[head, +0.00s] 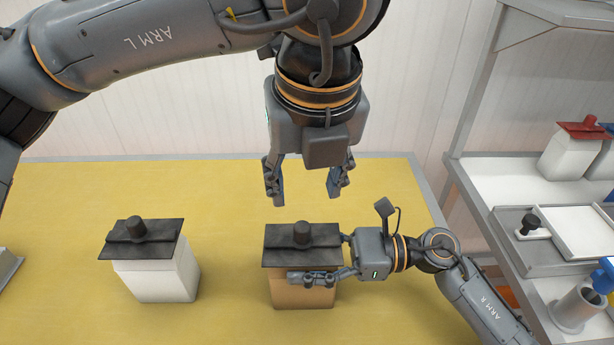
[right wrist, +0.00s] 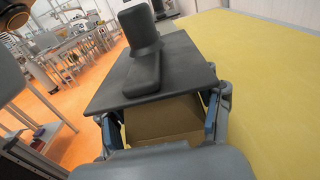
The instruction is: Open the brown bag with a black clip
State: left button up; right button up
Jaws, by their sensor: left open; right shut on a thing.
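The brown bag (head: 300,292) stands upright on the yellow table, with a black clip (head: 301,246) lying across its top and a round black knob on the clip. My right gripper (head: 318,258) reaches in from the right and is shut on the brown bag just under the clip. In the right wrist view the bag (right wrist: 165,120) shows between the two fingers, with the black clip (right wrist: 150,75) above it. My left gripper (head: 303,197) is open and empty, pointing down above the clip, its fingertips apart from it.
A white bag (head: 158,282) with a similar black clip (head: 143,238) stands to the left on the yellow table (head: 60,200). A grey shelf on the right holds a white bag with a red clip (head: 580,130), a tray (head: 570,235) and a cylinder container (head: 577,305).

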aim_at(303, 226)
pick_arm(q)
jog(key=x, duration=1.2)
jog(key=shift+s, duration=0.1)
grip_shut()
jog(key=shift+r, duration=0.25)
dwell(0.4)
jog(key=shift+r, duration=0.95)
jog(key=shift+r, duration=2)
pick_arm(e)
jog(key=o, duration=1.8)
jog(key=shift+c, duration=0.2)
